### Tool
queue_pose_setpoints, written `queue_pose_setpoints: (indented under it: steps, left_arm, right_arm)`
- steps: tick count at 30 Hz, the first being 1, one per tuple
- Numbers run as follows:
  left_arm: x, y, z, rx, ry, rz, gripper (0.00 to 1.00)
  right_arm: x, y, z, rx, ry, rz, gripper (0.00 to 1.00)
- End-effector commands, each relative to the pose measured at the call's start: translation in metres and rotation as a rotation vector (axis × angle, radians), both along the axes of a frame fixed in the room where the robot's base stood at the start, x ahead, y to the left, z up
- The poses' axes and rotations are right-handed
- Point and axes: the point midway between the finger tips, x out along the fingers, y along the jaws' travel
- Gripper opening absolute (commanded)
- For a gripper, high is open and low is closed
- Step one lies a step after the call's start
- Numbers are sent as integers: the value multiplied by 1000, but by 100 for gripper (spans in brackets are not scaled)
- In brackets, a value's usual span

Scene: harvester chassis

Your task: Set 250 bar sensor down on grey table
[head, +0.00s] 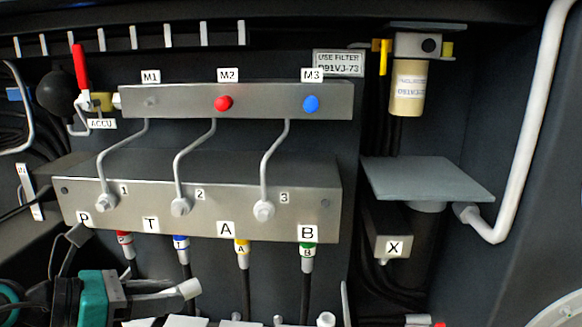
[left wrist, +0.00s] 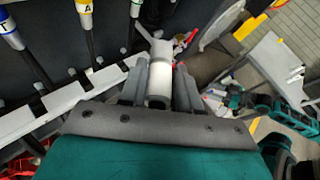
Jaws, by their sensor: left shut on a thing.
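My left gripper (head: 165,290) is at the lower left of the head view, below the valve block. It is shut on a pale grey-white cylindrical piece, the sensor (head: 189,289). In the left wrist view the sensor (left wrist: 160,76) stands out between the two grey fingers of the left gripper (left wrist: 160,82), with a wider winged end beyond them; its label cannot be read. A light grey table (left wrist: 268,62) shows at the right of the left wrist view, apart from the sensor. Teal and black links of my right arm show there too, but its fingers are not clear.
The valve block (head: 200,200) with ports P, T, A and B has hoses hanging below. A grey plate (head: 428,178) at the right is bare on top. A white rail (left wrist: 50,125) runs close beside the left gripper. A white bent pipe (head: 530,130) is at far right.

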Motion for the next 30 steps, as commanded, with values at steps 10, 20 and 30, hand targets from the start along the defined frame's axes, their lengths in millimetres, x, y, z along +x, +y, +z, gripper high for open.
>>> queue_pose_setpoints:
  steps: [10,20,30]
  left_arm:
    - [-17,0,-29,2,-4,-5,0]
    - [-18,-2,-33,0,-2,11,0]
    - [-27,-7,-76,-9,6,318,0]
  right_arm:
    - [-2,-1,4,-1,3,-1,50]
    - [-2,0,3,-1,6,-2,50]
    - [-2,0,3,1,7,-3,46]
